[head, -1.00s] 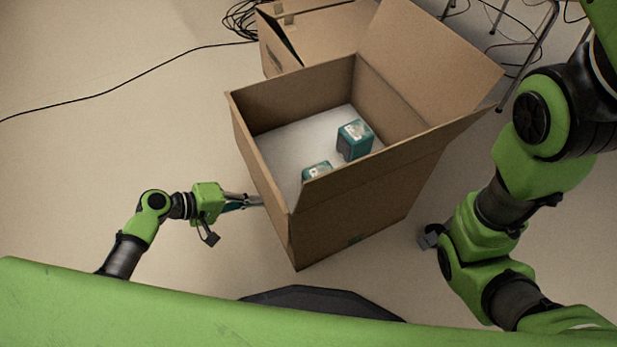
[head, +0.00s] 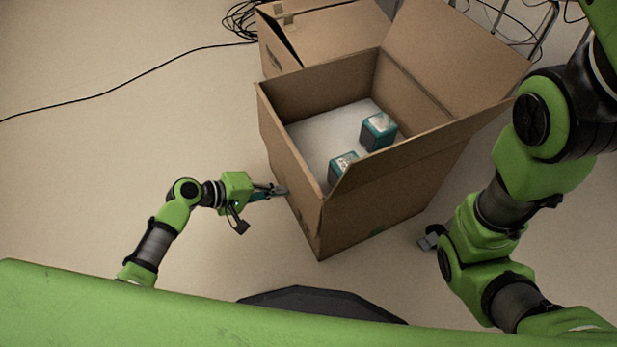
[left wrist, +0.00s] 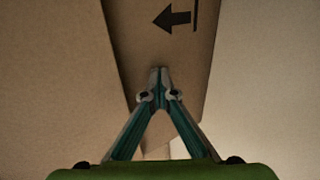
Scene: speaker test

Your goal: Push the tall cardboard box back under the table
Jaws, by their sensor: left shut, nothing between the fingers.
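The tall cardboard box (head: 385,205) stands upright in the middle of the head view, with its top open and flaps spread. Inside it two small teal boxes (head: 378,131) (head: 343,167) rest on a white surface. My left gripper (head: 284,191) is shut with nothing in it, its tips at the box's left side. In the left wrist view the shut fingertips (left wrist: 159,72) are against or very near the cardboard wall (left wrist: 165,35), which bears a black arrow. My right arm comes down at the right; its gripper (head: 428,240) is mostly hidden behind the arm.
Another cardboard box (head: 325,35) lies behind the tall box, close to it. Black cables (head: 243,20) lie on the floor at the back left, one running left. Metal legs (head: 548,32) with cables show at the top right.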

